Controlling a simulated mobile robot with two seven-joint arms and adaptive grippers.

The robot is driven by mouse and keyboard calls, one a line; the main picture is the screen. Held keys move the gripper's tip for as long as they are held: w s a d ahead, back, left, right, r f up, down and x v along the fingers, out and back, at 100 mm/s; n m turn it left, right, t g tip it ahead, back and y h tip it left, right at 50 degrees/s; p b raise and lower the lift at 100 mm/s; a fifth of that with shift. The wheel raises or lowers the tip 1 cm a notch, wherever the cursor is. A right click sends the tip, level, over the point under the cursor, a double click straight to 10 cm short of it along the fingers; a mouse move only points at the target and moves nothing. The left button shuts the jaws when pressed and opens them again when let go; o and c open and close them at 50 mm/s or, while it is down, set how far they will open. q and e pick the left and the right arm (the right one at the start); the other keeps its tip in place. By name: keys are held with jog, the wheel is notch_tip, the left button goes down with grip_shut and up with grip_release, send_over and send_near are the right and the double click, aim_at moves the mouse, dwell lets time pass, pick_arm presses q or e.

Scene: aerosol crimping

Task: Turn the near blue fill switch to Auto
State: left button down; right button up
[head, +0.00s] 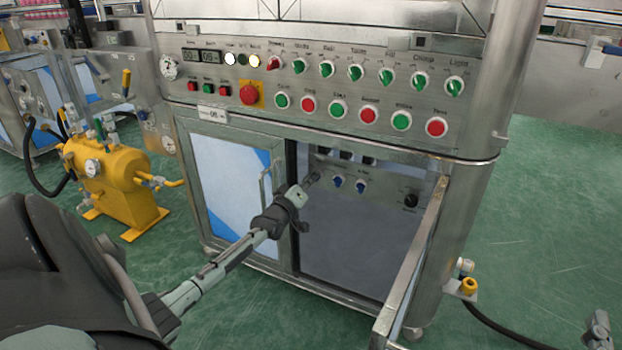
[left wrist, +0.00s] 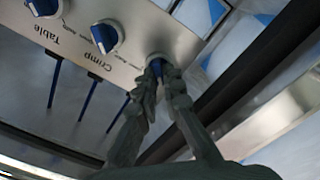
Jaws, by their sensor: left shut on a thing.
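My left gripper (head: 312,178) reaches into the open cabinet, at the left end of the inner switch panel (head: 388,190). In the left wrist view, the left gripper (left wrist: 162,72) is shut on a blue switch (left wrist: 158,62) with a pale round collar. The fingers cover most of this switch, so its pointing and label cannot be read. Two other blue switches (head: 337,182) (head: 360,186) sit to its right; the left wrist view shows them upside down, near the words Table and Crimp. At the lower right is what looks like my right gripper (head: 598,328), its fingers unclear.
The cabinet's open door (head: 412,265) stands out at the right. The left door (head: 228,180) is closed, beside my left arm. Above is a front panel (head: 330,90) with green knobs, push buttons and a red emergency button (head: 250,95). A yellow pump (head: 115,175) stands at left.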

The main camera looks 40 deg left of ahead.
pick_arm(q)
jog(key=c, duration=1.7)
grip_release()
jog(key=v, duration=1.2)
